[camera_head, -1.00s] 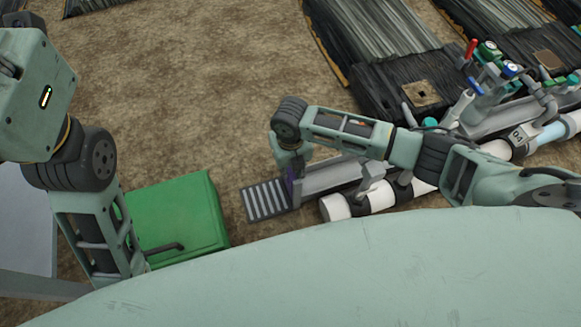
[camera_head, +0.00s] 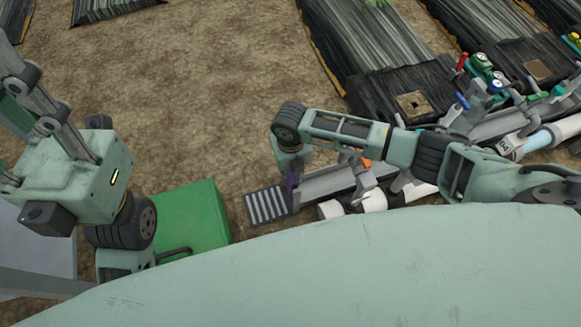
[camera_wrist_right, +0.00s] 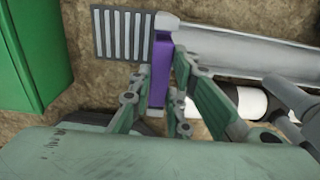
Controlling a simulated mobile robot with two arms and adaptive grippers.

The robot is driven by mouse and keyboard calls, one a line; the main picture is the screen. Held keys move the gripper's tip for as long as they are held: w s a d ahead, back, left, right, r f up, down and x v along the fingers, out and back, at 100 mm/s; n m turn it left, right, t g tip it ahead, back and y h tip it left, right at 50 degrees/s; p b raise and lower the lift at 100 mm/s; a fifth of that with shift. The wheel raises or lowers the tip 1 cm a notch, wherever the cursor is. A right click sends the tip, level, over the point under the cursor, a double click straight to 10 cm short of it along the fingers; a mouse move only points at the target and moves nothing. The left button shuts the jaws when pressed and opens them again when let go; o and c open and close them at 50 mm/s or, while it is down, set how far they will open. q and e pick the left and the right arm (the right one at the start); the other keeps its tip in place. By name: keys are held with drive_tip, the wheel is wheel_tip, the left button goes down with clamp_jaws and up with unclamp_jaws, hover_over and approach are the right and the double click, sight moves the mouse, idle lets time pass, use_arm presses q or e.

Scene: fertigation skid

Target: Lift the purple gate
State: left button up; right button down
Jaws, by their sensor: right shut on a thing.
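The purple gate (camera_wrist_right: 160,68) is a narrow purple plate at the end of a grey channel (camera_wrist_right: 245,50), beside a slotted grate. My right gripper (camera_wrist_right: 161,88) is shut on the gate, with fingers on both sides of it in the right wrist view. In the head view, only a sliver of the purple gate (camera_head: 291,181) shows below my right gripper (camera_head: 292,166). I cannot tell how far the gate is raised in the channel. My left gripper (camera_head: 32,95) is at the far left, away from the gate, and partly cut off.
The slotted grate (camera_head: 267,206) lies left of the channel. A green box (camera_head: 195,215) stands further left. A white pipe (camera_head: 375,201) runs along the channel's near side. Valves with red and blue handles (camera_head: 463,101) are at the right. Bare soil lies beyond.

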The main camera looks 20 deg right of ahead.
drive_tip(key=shift+r, duration=0.15)
drive_tip(key=c, duration=1.6)
unclamp_jaws()
drive_tip(key=shift+c, duration=0.2)
wheel_tip(320, 180, up, 12)
